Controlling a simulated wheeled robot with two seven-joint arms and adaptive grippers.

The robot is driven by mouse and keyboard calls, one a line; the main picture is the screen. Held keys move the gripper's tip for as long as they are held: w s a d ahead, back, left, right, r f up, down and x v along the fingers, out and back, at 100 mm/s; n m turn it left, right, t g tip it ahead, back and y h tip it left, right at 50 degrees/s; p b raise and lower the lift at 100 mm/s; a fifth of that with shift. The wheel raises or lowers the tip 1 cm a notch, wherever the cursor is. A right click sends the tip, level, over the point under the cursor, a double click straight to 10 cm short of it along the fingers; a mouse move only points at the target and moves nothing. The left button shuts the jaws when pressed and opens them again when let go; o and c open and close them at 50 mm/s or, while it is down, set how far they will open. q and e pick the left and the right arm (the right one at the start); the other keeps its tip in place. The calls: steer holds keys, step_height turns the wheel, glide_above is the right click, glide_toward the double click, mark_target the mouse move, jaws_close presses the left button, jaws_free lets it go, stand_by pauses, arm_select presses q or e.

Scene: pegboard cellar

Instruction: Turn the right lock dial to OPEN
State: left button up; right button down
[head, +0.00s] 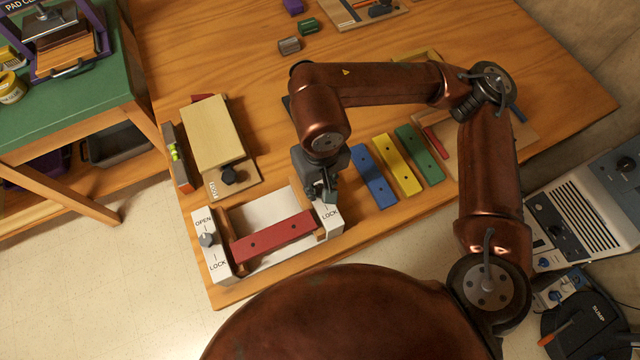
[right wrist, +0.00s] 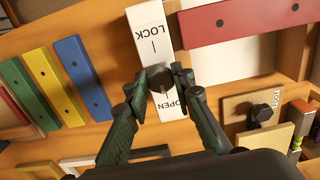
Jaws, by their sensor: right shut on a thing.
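The right lock panel (head: 333,232) is a white block at the right end of a wooden holder with a red bar (head: 272,238). It also shows in the right wrist view (right wrist: 146,18), its LOCK and OPEN labels upside down. My right gripper (head: 326,194) is over this panel. In the right wrist view its fingertips (right wrist: 163,79) are shut on the dark right dial (right wrist: 160,80), between the two labels. The fingers mostly hide the dial, so I cannot tell which label it points to. My left gripper is not in view.
The left lock panel (head: 216,262) has its own grey dial (head: 208,240) between OPEN and LOCK. Blue (head: 373,176), yellow (head: 397,165) and green (head: 420,154) bars lie right of my gripper. A wooden block with a black knob (head: 229,174) stands to the left.

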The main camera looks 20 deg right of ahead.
mark_target(321, 190)
steer(key=c, duration=1.7)
jaws_free()
steer(key=shift+o, duration=0.2)
steer(key=shift+r, duration=0.25)
step_height(321, 190, up, 12)
steer(key=shift+f, duration=0.25)
